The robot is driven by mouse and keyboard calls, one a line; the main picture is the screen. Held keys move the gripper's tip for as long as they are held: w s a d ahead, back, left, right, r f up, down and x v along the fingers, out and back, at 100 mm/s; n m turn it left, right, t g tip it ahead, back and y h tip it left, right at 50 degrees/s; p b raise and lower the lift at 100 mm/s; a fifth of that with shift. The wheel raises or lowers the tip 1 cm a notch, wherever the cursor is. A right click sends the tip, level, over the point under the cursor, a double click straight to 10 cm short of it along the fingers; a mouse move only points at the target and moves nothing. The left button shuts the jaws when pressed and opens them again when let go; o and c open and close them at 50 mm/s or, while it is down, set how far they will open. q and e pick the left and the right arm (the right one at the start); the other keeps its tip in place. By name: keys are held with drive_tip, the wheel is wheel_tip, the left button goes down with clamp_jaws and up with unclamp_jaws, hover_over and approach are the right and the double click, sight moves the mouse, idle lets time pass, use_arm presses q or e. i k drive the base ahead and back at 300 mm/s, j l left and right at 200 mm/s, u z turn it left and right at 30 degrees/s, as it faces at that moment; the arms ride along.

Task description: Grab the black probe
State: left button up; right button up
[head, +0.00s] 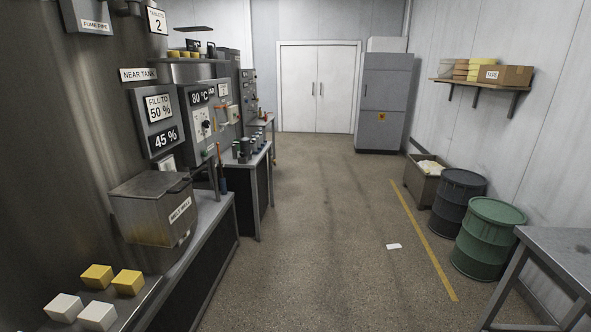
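I cannot pick out a black probe for certain in the head view. A thin upright tool with a blue lower part (222,180) stands by the near bench, beside the control panel. Several small dark and grey cylinders (245,150) stand on the bench further back, too small to identify. Neither of my grippers is in view.
A lidded metal box (155,218) sits on the near left bench, with yellow blocks (97,276) and white blocks (98,315) in front. A green drum (487,240), a dark drum (459,203) and a metal table (565,245) line the right. The middle floor is mostly clear.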

sight(209, 47)
drive_tip(key=i+z, duration=0.2)
drive_tip(key=i, duration=2.15)
drive_tip(key=i+u, duration=0.15)
drive_tip(key=i, duration=0.25)
drive_tip(key=i+l+u, duration=0.1)
drive_tip(key=i, duration=0.3)
drive_tip(key=i+l+u, duration=0.15)
drive_tip(key=i+u, duration=0.25)
drive_tip(key=i+l+u, duration=0.25)
drive_tip(key=u, duration=0.2)
drive_tip(key=i+l+u, duration=0.6)
drive_tip(key=l+u, duration=0.2)
drive_tip(key=i+l+u, duration=0.25)
drive_tip(key=l, duration=0.2)
drive_tip(key=l+u, duration=0.25)
drive_tip(key=l, duration=0.15)
drive_tip(key=l+u, duration=0.25)
drive_tip(key=l, duration=0.25)
drive_tip(key=i, duration=0.05)
